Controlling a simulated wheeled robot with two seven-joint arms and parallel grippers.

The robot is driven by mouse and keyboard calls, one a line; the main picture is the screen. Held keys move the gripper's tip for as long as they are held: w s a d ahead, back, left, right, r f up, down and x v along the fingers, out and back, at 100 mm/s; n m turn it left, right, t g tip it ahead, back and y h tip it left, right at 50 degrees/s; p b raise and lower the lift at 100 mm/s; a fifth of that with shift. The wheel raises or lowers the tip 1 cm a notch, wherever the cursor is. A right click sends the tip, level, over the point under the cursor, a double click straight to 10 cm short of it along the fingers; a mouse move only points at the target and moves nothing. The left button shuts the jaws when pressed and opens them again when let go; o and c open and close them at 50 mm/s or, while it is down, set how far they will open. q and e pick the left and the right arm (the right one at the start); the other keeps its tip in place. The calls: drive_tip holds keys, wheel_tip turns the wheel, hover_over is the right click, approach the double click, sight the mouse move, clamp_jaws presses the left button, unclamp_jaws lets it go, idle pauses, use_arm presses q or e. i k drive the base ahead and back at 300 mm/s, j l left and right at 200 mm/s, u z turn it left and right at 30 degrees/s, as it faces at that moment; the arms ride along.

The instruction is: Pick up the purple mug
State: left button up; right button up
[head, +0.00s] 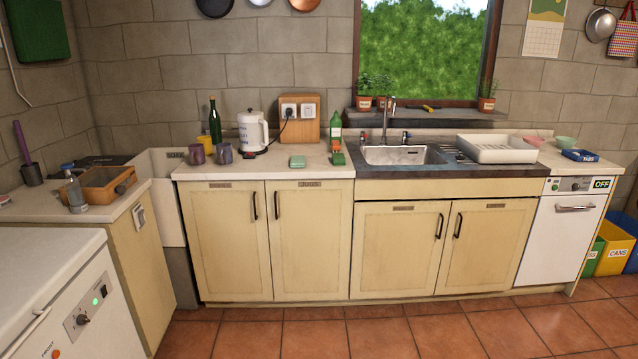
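Two small mugs stand close together on the left part of the white counter, in front of the green bottle. The left one is a dull purple mug (196,154). The right one is a blue-violet mug (224,153); the two shades are close. A yellow mug or cup (205,141) stands just behind them, partly hidden. Neither of my grippers is in view.
A white kettle (252,132) with a cord stands right of the mugs, and a dark green bottle (214,122) behind them. A pale green box (297,161) lies on the counter (262,172). The tiled floor (400,330) before the cupboards is clear.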

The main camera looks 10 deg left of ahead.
sight(197, 154)
drive_tip(key=i+u, duration=0.15)
drive_tip(key=i, duration=0.55)
drive_tip(key=i+u, duration=0.2)
drive_tip(key=i, duration=0.5)
drive_tip(key=i+u, duration=0.25)
drive_tip(key=i, duration=0.5)
drive_tip(key=i+l+u, duration=0.15)
drive_tip(key=i+u, duration=0.15)
drive_tip(key=i, duration=1.1)
